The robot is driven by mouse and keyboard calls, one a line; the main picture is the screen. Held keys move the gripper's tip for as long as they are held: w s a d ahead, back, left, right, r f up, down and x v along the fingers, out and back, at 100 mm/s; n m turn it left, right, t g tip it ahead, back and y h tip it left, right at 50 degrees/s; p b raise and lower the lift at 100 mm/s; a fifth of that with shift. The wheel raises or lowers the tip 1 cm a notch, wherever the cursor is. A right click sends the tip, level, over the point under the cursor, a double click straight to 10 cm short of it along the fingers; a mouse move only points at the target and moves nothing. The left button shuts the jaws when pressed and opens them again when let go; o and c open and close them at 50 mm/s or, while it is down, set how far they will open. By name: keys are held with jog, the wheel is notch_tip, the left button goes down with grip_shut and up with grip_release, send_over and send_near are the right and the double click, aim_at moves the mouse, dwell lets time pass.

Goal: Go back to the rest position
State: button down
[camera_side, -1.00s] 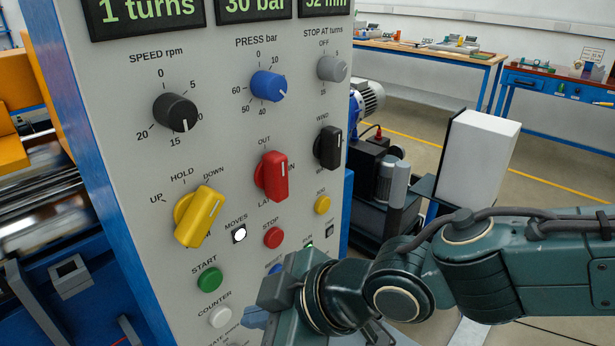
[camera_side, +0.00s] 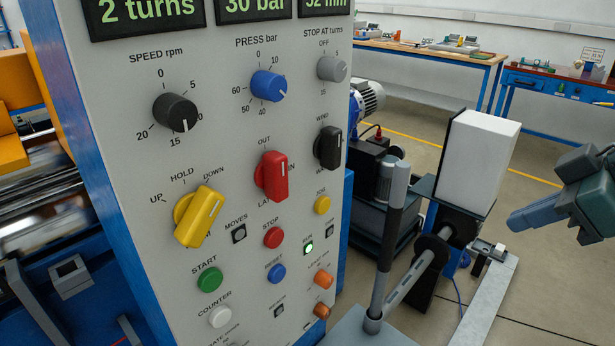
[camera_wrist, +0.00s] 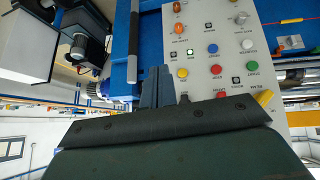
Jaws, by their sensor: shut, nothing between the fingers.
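My gripper (camera_side: 535,216) is at the right edge of the side view, clear of the control panel (camera_side: 140,110), with its fingers pointing left. Its fingers are together and empty; they also show in the wrist view (camera_wrist: 157,85), in front of the upside-down panel. The panel carries a green START button (camera_side: 209,279), a red STOP button (camera_side: 273,237) and a yellow knob (camera_side: 199,216). The left display (camera_side: 150,10) reads 2 turns. The green RUN lamp (camera_side: 308,248) is lit, and the MOVES lamp (camera_side: 239,233) is dark.
A white box (camera_side: 478,160) stands between the panel and my gripper. A grey lever (camera_side: 388,240) rises in front of it. Benches (camera_side: 430,55) stand at the back. Floor behind my gripper is open.

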jog(key=s+d+f+m+h, duration=0.1)
jog(key=s+d+m, duration=0.3)
jog(key=s+d, duration=0.5)
jog(key=s+d+f+m+h, duration=0.1)
jog(key=s+d+m+h, duration=0.2)
jog(key=s+d, duration=0.7)
jog(key=d+m, duration=0.1)
jog(key=d, duration=0.2)
jog(key=shift+f+m+g, duration=0.4)
dwell(3.3)
